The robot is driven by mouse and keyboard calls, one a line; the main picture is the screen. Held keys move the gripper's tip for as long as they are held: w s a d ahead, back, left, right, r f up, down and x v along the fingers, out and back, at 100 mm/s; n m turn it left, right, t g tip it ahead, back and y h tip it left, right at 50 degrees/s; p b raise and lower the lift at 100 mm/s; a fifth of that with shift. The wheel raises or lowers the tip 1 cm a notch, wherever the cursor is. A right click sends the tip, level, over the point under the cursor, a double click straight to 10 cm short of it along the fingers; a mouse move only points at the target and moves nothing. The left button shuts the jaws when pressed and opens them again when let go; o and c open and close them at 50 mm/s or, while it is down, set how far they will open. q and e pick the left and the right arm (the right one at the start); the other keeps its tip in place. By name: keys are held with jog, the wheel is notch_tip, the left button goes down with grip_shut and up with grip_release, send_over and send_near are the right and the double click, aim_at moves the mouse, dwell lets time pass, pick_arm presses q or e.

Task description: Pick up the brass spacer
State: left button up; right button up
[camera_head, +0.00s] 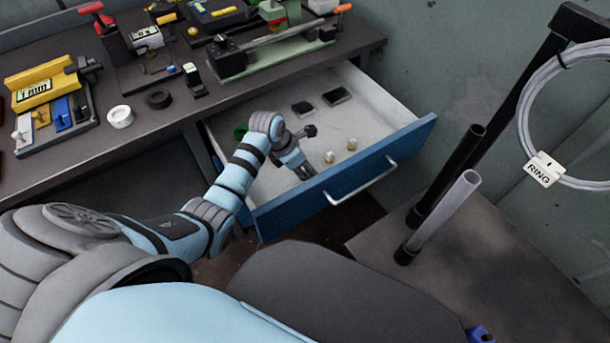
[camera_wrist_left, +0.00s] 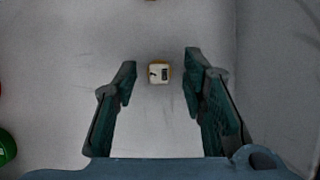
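Two small brass-coloured pieces with pale tops lie on the floor of the open drawer (camera_head: 278,190). The nearer brass piece (camera_head: 329,157) is just right of my left gripper (camera_head: 304,171); the farther brass piece (camera_head: 352,143) lies beyond it. In the left wrist view one brass-edged piece (camera_wrist_left: 159,72), with a dark mark on its pale top, shows between the fingertip lines of my open left gripper (camera_wrist_left: 159,75), with space on both sides. The edge of another piece (camera_wrist_left: 151,1) shows at the top. My right gripper is not in view.
The drawer's blue front (camera_head: 400,148) and handle (camera_head: 362,182) stand near my left forearm. Two dark blocks (camera_head: 303,108) (camera_head: 336,96) and a green round thing (camera_head: 240,131) are also in the drawer. The workbench (camera_head: 140,135) above holds fixtures and rings.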

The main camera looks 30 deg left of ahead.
pick_arm(q)
grip_shut()
jog(key=shift+w+r, duration=0.1)
